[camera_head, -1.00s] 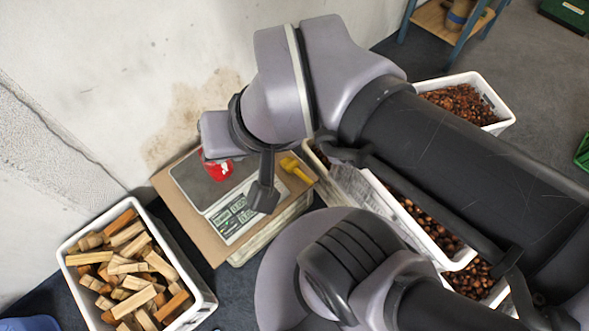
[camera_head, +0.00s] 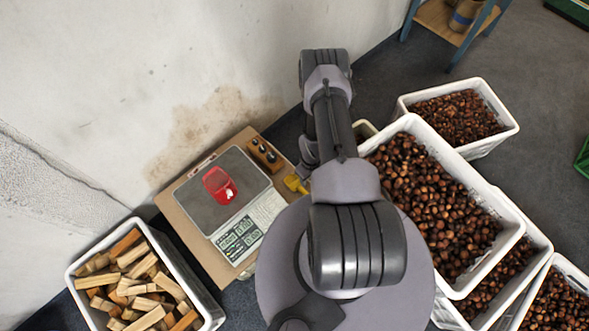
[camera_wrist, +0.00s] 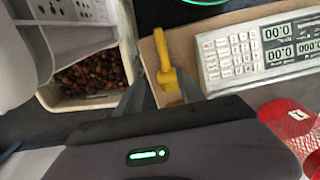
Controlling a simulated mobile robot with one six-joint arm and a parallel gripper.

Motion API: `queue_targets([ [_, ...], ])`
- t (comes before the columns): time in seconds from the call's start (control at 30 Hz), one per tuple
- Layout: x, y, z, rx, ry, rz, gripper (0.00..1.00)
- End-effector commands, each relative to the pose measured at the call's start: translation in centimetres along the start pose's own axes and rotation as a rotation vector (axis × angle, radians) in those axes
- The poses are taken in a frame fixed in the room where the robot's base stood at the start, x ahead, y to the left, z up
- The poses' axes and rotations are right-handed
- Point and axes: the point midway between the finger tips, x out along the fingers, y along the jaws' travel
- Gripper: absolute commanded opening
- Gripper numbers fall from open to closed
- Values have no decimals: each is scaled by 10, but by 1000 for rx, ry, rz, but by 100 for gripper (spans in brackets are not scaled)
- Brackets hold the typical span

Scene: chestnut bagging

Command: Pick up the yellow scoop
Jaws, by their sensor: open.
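The yellow scoop (camera_head: 295,184) lies at the right edge of the cardboard sheet, beside the scale's (camera_head: 218,222) display end; my arm partly covers the area around it. In the wrist view the scoop (camera_wrist: 164,62) lies lengthwise just beyond my gripper (camera_wrist: 160,93). The two dark fingers are apart, one to each side of the scoop's near end. Nothing is held between them. Whether the fingers are level with the scoop or above it I cannot tell. In the head view the fingers are hidden behind my arm.
A red mesh bag (camera_head: 220,187) lies on the scale pan, with a wooden block of weights (camera_head: 264,154) behind. White crates of chestnuts (camera_head: 517,228) stand close on the right. A crate of firewood (camera_head: 212,309) is at left. A wall runs behind.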

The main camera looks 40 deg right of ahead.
Motion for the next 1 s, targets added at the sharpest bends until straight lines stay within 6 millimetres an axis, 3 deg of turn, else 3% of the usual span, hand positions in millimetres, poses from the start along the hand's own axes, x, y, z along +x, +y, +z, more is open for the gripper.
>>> queue_targets([
  [0.2, 71, -2, 1, 0, -2, -2, 45],
  [0.33, 103, -2, 1, 0, -2, -1, 45],
  [0.57, 125, -3, 0, 0, -2, -2, 45],
  [0.8, 172, -9, 0, 2, -3, -1, 45],
  [1.0, 169, -9, -1, 2, -3, -1, 45],
])
